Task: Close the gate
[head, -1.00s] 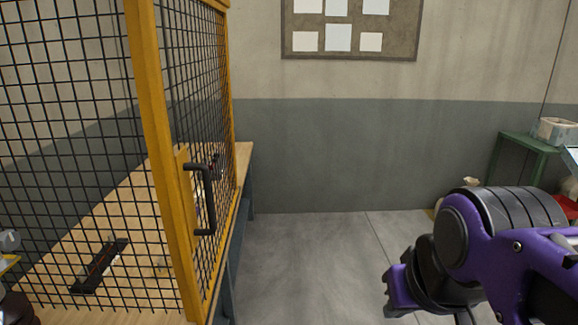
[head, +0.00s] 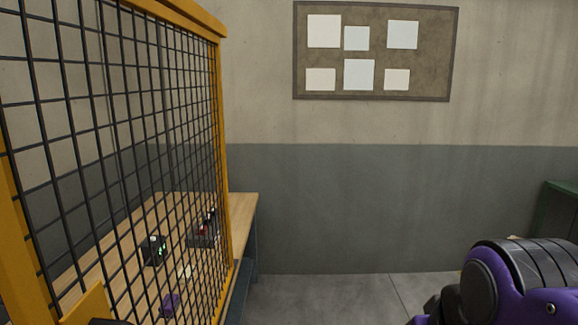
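The gate (head: 222,150), a yellow frame with black wire mesh, fills the left side of the head view. It slants away from a near post (head: 22,255) at the left edge to a far post. A yellow plate (head: 90,306) shows low on it, with the top of a dark part, probably the handle, cut off by the bottom edge. I cannot tell how the gate meets its frame or latch. My purple and black arm is at the lower right, well apart from the gate. My gripper is out of the picture.
Behind the mesh, a wooden workbench (head: 243,205) holds small devices, including a dark box with green lights (head: 154,250). A pinboard (head: 377,50) hangs on the back wall. A green stand (head: 557,215) is at the right edge. Some clear grey floor (head: 330,298) shows between bench and arm.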

